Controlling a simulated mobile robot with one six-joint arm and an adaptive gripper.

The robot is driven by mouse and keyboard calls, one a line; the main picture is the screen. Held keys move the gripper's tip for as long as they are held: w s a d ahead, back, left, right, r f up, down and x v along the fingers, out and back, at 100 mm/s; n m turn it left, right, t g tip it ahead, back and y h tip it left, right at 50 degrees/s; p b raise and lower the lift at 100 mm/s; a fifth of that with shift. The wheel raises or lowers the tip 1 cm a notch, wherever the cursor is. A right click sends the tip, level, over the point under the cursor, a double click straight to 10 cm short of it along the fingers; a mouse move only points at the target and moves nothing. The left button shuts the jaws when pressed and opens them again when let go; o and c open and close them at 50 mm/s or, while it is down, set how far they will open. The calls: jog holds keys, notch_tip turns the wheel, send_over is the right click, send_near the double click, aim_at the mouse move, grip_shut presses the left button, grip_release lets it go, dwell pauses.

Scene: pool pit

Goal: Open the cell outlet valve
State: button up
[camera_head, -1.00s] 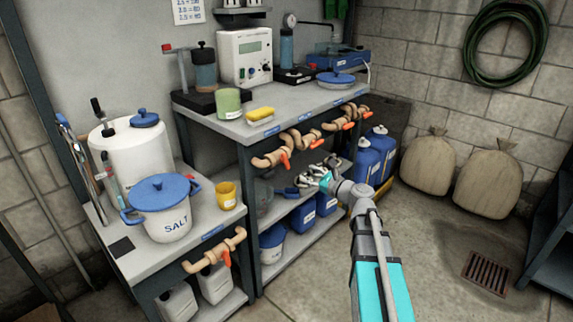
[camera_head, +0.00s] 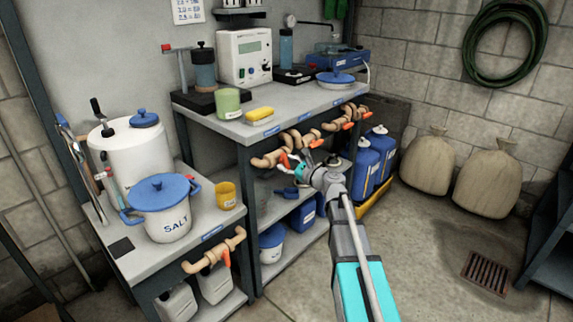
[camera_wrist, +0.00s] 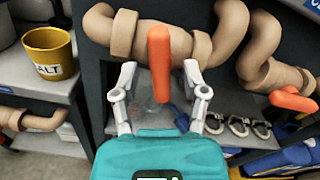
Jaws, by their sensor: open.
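Tan pipe valves with orange lever handles run along the front of the upper bench; their labels are too small to read, so I cannot tell which is the cell outlet. My gripper (camera_head: 297,163) is open at the leftmost of these valves, by its orange handle (camera_head: 284,161). In the wrist view the orange handle (camera_wrist: 159,62) points down across the tan pipe (camera_wrist: 183,42). The open fingertips of my gripper (camera_wrist: 159,72) stand on either side of it. I see no clear contact. Another orange handle (camera_wrist: 292,99) shows at the right.
More orange handles (camera_head: 316,143) sit close to the right. Blue canisters (camera_head: 380,150) stand right of my arm. The floor at front right is clear apart from a drain grate (camera_head: 487,271).

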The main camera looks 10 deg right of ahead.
grip_shut()
jog(key=shift+a, duration=0.1)
jog(key=shift+n, duration=1.6)
jog(key=n, duration=1.1)
jog(key=shift+r, duration=0.15)
